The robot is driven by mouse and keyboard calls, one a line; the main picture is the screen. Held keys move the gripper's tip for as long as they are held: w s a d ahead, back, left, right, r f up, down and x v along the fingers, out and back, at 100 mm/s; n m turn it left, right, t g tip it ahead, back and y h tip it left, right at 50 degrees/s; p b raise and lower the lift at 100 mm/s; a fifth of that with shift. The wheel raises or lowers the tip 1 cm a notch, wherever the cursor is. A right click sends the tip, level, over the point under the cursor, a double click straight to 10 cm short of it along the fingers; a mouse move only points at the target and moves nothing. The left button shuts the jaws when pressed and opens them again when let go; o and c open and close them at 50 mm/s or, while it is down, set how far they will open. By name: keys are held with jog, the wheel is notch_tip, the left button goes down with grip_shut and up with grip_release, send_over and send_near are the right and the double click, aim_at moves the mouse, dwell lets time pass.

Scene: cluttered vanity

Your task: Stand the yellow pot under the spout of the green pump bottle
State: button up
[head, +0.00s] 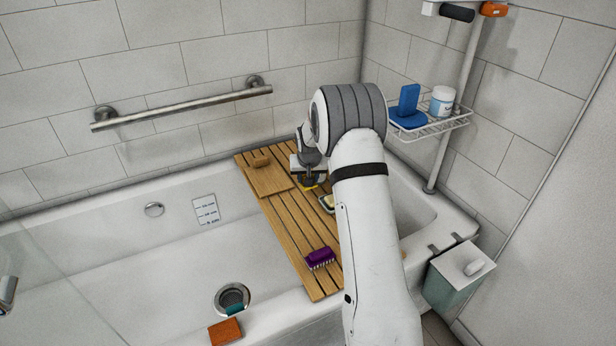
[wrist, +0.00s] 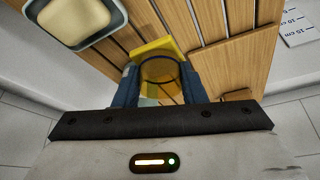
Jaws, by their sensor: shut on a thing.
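The yellow pot (wrist: 160,74) looks amber and see-through in the wrist view. My gripper (wrist: 160,88) is shut on it, with one blue finger on each side. A flat, bright yellow piece (wrist: 150,47) shows just beyond the pot; I cannot tell if it is part of it. In the head view my gripper (head: 309,180) is over the far part of the wooden bath rack (head: 290,242), with a bit of yellow below it. I cannot tell whether the pot touches the rack. I cannot make out the green pump bottle in either view; my arm hides part of the rack.
A soap dish with pale soap (wrist: 78,20) is close to the pot. A small wooden board (head: 268,181) with a wooden block (head: 261,161) lies left of my gripper. A wire shelf (head: 440,124) hangs right.

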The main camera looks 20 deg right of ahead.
jog(key=shift+s+f+b, duration=0.1)
jog(key=shift+f+b, duration=1.35)
jog(key=shift+f, duration=0.65)
jog(key=shift+d+r, duration=0.2)
jog(key=shift+d, duration=0.15)
jog(key=shift+w+d+f+p, duration=0.15)
jog(key=shift+w+d, duration=0.1)
jog(key=shift+d, duration=0.8)
jog(key=shift+w+d+r+p, duration=0.1)
jog(key=shift+w+d+p, duration=0.1)
jog(key=shift+d, duration=0.8)
jog(key=shift+w+d+f+p, duration=0.1)
jog(key=shift+w+d, duration=0.15)
jog(key=shift+d, duration=0.8)
jog(key=shift+f+b, duration=0.4)
jog(key=shift+f, duration=0.1)
jog(key=o, duration=1.1)
jog(key=shift+c, duration=0.2)
jog(key=shift+p+v, duration=0.65)
jog(key=shift+v, duration=3.3)
